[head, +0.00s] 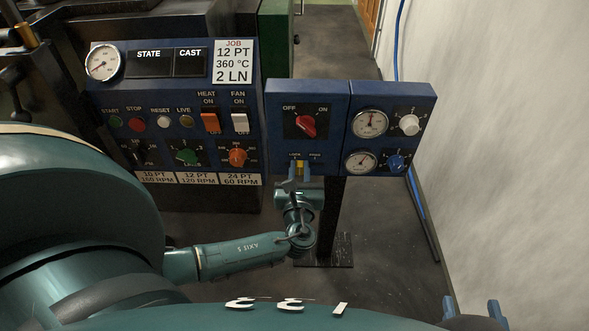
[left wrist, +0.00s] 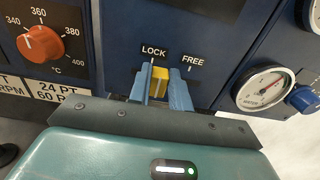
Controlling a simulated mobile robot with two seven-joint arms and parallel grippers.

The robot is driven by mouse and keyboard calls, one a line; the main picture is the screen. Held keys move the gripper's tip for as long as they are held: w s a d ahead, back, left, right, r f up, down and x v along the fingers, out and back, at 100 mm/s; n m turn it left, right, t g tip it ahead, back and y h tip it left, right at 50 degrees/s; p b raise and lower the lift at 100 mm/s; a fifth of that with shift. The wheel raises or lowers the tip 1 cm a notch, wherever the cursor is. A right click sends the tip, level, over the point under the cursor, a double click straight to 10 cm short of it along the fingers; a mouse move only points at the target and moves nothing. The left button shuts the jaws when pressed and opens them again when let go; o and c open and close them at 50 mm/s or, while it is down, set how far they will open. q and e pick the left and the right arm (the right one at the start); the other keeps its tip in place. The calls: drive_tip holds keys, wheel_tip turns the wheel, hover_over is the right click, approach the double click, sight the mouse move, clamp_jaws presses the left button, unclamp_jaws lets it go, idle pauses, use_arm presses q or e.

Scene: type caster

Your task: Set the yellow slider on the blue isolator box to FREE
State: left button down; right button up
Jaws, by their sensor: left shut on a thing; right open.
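The blue isolator box (head: 285,135) stands on a dark post and has a red OFF/ON knob (head: 307,126). The yellow slider (left wrist: 159,82) is low on its front, under the LOCK label and left of the FREE label in the left wrist view; it also shows in the head view (head: 299,167). My left gripper (left wrist: 160,94) is shut on the yellow slider, a blue finger on each side; in the head view it reaches up to the box from below (head: 299,181). The fingers hide the slot. My right gripper (head: 475,312) is open and empty at the bottom right.
A blue panel with gauges (head: 391,135) and knobs adjoins the box on the right. The larger control panel (head: 185,85) with switches and knobs stands at the left. A pale wall (head: 510,150) bounds the right side. Floor shows below the box.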

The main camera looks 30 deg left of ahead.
sight(316, 160)
use_arm(q)
drive_tip(key=w+d, duration=0.2)
drive_tip(key=d, duration=0.1)
drive_tip(key=shift+w+d, duration=0.15)
drive_tip(key=shift+d, duration=0.15)
drive_tip(key=c, duration=1.3)
unclamp_jaws()
drive_tip(key=shift+d, duration=0.1)
